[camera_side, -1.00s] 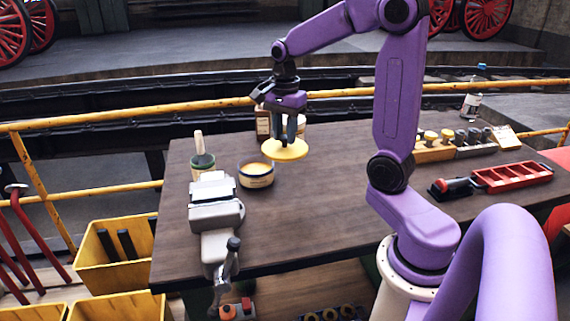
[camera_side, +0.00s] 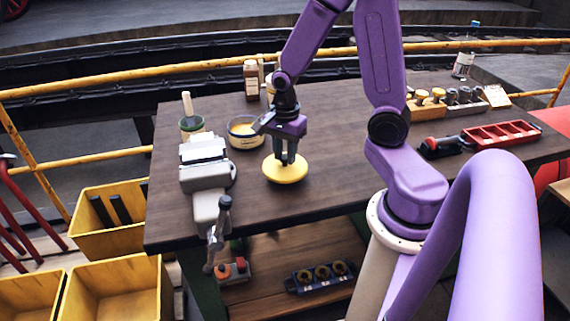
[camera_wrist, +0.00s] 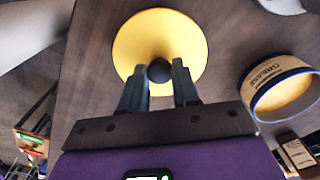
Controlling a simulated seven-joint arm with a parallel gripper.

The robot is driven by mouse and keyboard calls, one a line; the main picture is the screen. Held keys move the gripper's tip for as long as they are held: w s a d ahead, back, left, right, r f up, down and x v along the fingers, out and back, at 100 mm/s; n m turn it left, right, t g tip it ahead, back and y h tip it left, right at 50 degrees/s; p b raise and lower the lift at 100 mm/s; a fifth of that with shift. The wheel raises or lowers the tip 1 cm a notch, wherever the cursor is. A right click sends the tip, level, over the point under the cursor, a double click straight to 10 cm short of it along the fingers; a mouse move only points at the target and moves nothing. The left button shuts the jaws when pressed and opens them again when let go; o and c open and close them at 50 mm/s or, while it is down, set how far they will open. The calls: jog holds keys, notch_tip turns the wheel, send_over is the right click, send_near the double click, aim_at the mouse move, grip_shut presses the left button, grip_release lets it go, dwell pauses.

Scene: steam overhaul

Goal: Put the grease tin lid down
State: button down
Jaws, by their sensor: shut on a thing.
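The grease tin lid (camera_side: 285,172) is a yellow disc with a dark knob. It lies flat at or very close to the bench top, in front of the grease tin. My gripper (camera_side: 284,158) is above it, shut on the lid's knob; in the wrist view my gripper (camera_wrist: 159,88) has its fingers on either side of the knob, with the lid (camera_wrist: 160,35) beyond. The open grease tin (camera_side: 246,139), cream with a dark blue band, stands behind and to the left. In the wrist view the tin (camera_wrist: 262,82) shows its "GREASE" label at the right.
A grey vise (camera_side: 206,178) is left of the lid, with a green pot and brush (camera_side: 191,126) behind it. A brown bottle (camera_side: 251,80) stands at the back. A red tray (camera_side: 502,136) and a wooden block of tools (camera_side: 450,103) lie right. The middle bench is clear.

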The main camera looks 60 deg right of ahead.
aim_at(285, 156)
jog(key=shift+f, duration=1.85)
jog(key=shift+f, duration=0.1)
jog(key=c, duration=0.8)
grip_release()
